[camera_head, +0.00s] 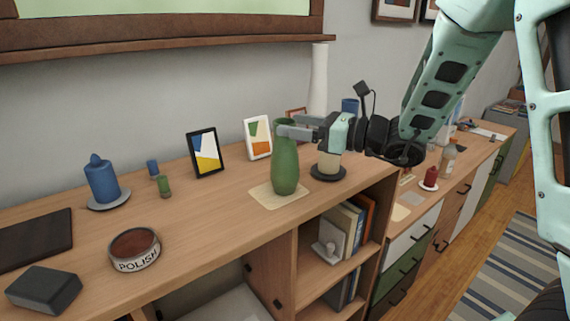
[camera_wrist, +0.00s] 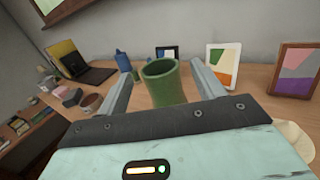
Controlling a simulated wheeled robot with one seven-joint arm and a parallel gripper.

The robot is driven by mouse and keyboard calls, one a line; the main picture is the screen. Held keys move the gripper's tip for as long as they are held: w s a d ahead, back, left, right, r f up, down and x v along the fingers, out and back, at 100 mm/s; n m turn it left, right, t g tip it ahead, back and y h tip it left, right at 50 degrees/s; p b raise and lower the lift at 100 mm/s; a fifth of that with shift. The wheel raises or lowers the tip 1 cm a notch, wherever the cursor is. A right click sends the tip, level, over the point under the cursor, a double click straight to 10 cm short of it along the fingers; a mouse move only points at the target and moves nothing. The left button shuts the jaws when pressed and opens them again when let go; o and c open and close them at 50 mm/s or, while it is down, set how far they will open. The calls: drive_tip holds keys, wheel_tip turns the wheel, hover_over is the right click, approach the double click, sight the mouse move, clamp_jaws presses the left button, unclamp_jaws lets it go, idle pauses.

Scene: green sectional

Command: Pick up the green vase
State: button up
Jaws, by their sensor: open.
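The green vase (camera_head: 286,168) stands upright on a pale square mat (camera_head: 264,196) on the wooden sideboard. My gripper (camera_head: 291,128) is at the vase's upper part in the head view, coming in from the right. In the wrist view the vase's open mouth (camera_wrist: 160,68) shows between the two fingers of my gripper (camera_wrist: 160,82). The fingers are spread, with a visible gap on each side of the vase there. The vase's lower part is hidden in the wrist view.
Two picture frames (camera_head: 205,153) (camera_head: 258,138) stand behind the vase. The sideboard top left of the vase (camera_head: 215,220) is clear.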

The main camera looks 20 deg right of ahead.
sight(277, 123)
drive_tip(key=p+x, duration=0.3)
drive_tip(key=x, duration=0.1)
drive_tip(key=shift+a, duration=0.1)
drive_tip(key=shift+w+a+f, duration=0.15)
drive_tip(key=shift+w+a, duration=0.15)
clamp_jaws()
